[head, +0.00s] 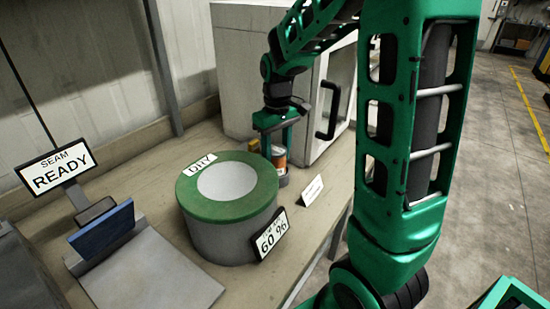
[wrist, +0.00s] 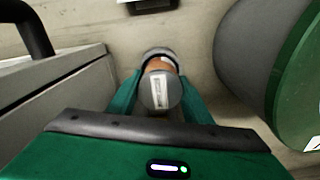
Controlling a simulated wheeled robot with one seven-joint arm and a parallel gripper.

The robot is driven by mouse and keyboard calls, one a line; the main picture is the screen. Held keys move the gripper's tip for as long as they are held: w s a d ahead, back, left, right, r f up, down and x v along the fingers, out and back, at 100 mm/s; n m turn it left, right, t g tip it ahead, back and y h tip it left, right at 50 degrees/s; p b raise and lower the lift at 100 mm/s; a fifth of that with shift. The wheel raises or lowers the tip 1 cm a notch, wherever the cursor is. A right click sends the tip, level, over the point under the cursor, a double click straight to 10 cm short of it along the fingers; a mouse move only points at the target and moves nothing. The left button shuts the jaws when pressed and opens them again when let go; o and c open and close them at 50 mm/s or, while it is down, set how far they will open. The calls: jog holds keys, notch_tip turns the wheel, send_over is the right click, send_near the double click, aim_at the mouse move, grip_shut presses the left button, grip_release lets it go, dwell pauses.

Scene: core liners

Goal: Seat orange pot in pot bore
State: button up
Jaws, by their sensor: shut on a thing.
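My gripper (head: 277,146) is shut on the orange pot (head: 279,157), between the drum and the white cabinet. In the wrist view the green fingers of my gripper (wrist: 161,80) lie on both sides of the pot (wrist: 160,67), whose grey top carries a white label. A grey ring (wrist: 157,51) shows around the pot's far end. In the head view a grey round piece (head: 283,180) shows just under the pot. I cannot tell whether this is the pot bore or part of the pot, or whether the pot rests in it.
A grey drum (head: 225,235) with a green rim, "DRY" label and "60 %" sign stands left of my gripper. A white cabinet (head: 270,60) with a black handle (head: 328,110) stands behind. A small white card (head: 312,190) is close by. A "SEAM READY" sign (head: 57,168) stands left.

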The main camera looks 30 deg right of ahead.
jog(key=shift+f, duration=0.5)
jog(key=o, duration=1.3)
jog(key=shift+c, duration=0.2)
notch_tip(320, 180, up, 11)
jog(key=shift+r, duration=0.55)
jog(key=s+d+f+m, duration=0.2)
jog(key=s+f+m, duration=0.1)
jog(key=s, duration=1)
jog(key=s+d+f+m, duration=0.1)
jog(key=s+f+m, duration=0.3)
jog(key=s, duration=0.9)
jog(key=shift+d+f+m, duration=0.15)
jog(key=shift+d+m, duration=0.2)
jog(key=shift+m, duration=0.05)
